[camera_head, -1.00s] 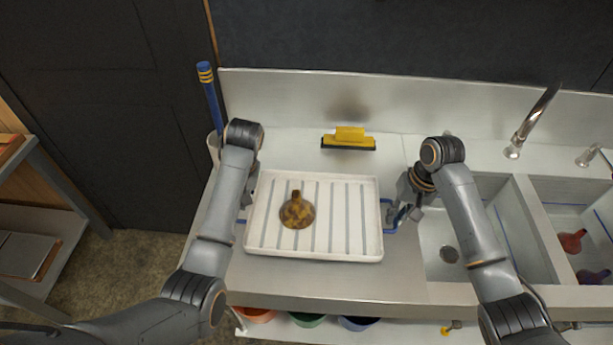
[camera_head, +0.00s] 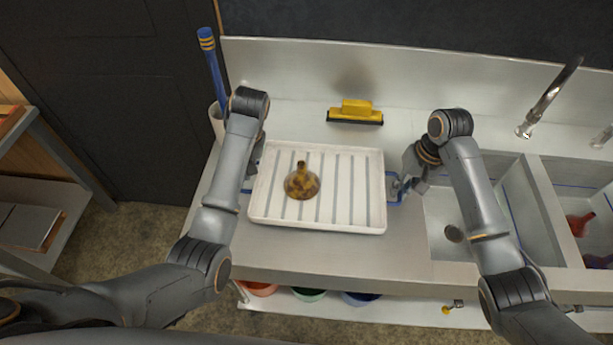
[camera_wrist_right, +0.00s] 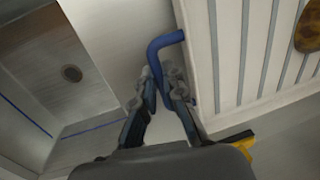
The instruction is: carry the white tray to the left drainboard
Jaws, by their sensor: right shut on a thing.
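The white tray (camera_head: 268,219) has grey ribs and blue side handles. It lies level over the left drainboard (camera_head: 330,249); I cannot tell whether it touches it or hovers slightly. A brown mottled flask-shaped item (camera_head: 301,184) stands on the tray, left of its middle. My right gripper (camera_head: 399,188) is at the tray's right side. In the right wrist view its fingers (camera_wrist_right: 163,92) are shut on the blue handle (camera_wrist_right: 164,42). My left gripper (camera_head: 249,180) is at the tray's left side, mostly hidden behind my left arm, so its jaws do not show.
A yellow squeegee (camera_head: 356,112) lies behind the tray. A blue-handled tool stands in a white holder (camera_head: 216,122) at the back left. Sink basins with a faucet (camera_head: 548,98) are on the right. Coloured bowls (camera_head: 307,295) sit on a shelf below. A side shelf (camera_head: 40,196) stands left.

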